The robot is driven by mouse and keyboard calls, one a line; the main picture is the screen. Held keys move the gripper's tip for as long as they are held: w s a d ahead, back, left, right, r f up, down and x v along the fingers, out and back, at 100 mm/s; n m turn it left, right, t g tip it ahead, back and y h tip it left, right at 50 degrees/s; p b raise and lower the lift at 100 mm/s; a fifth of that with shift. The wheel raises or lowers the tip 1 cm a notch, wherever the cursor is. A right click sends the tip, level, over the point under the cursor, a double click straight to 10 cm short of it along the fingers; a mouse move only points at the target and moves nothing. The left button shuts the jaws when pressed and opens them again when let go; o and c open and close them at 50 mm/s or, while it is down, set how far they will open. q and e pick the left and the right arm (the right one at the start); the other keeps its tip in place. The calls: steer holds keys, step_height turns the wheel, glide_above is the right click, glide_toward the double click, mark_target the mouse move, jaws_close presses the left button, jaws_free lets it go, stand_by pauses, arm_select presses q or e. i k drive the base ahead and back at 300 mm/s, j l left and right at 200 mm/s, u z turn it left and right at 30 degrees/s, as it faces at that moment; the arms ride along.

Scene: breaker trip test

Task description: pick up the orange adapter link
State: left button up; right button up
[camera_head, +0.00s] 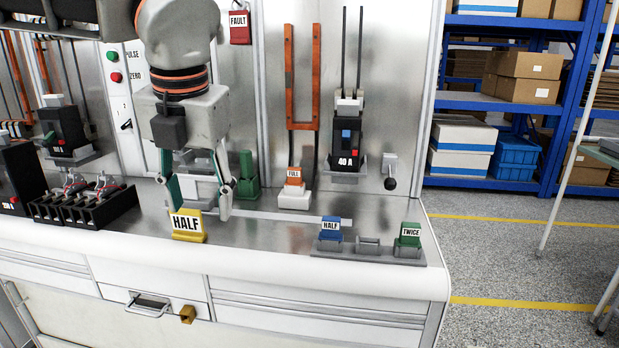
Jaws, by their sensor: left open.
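A small orange block labelled FULL (294,177) sits upright on a white base on the steel bench, right of centre. It is the orange piece that best fits the adapter link. My left gripper (199,200) points down over the bench to the left of it, open, with its two fingers apart. It is clear of the orange block. A yellow block labelled HALF (188,226) stands at the bench front, close to the fingers and partly in front of them. My right gripper is not in view.
A grey rack (370,253) at the front right holds a blue HALF block (330,229) and a green TWICE block (409,235). A green block (247,175) stands behind my gripper. Orange bars (315,80) and a 40 A breaker (346,146) rise behind. Black holders (88,206) are left.

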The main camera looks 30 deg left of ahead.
mark_target(294, 173)
steer(key=i, duration=1.05)
